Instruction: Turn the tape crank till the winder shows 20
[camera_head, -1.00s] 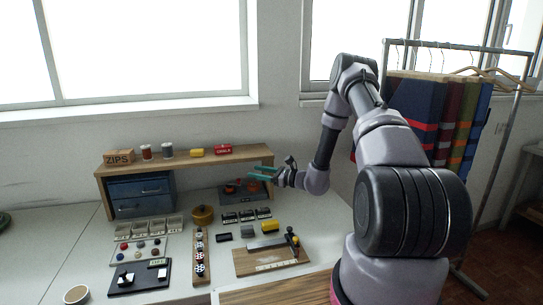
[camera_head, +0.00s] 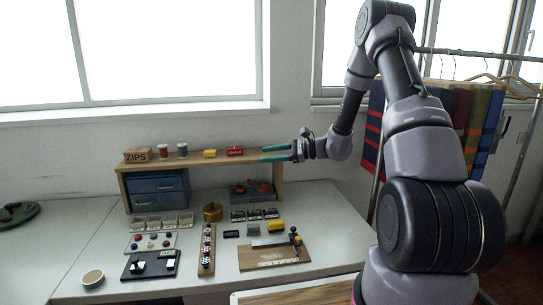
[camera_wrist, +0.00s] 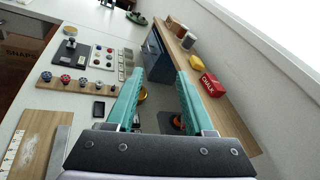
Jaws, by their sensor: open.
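My gripper (camera_head: 264,155) is open and empty, level with the shelf's right end in the head view. Its two teal fingers stand apart in the wrist view (camera_wrist: 159,78). A dark unit with orange-red round parts (camera_head: 252,190) stands on the table below the shelf; it may be the tape winder. My gripper is above it, apart from it. Its orange-red part also shows beside the right finger in the wrist view (camera_wrist: 177,122), partly hidden. I cannot make out a crank handle or a number reading.
A wooden shelf (camera_head: 198,162) bears a ZIPS box (camera_head: 137,155), spools and a red CHALK box (camera_head: 235,150). Below are blue drawers (camera_head: 158,190), a brass pot (camera_head: 212,213), a button strip (camera_head: 207,262) and a wooden board (camera_head: 275,258) with an upright lever. Garments (camera_head: 455,110) hang at right.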

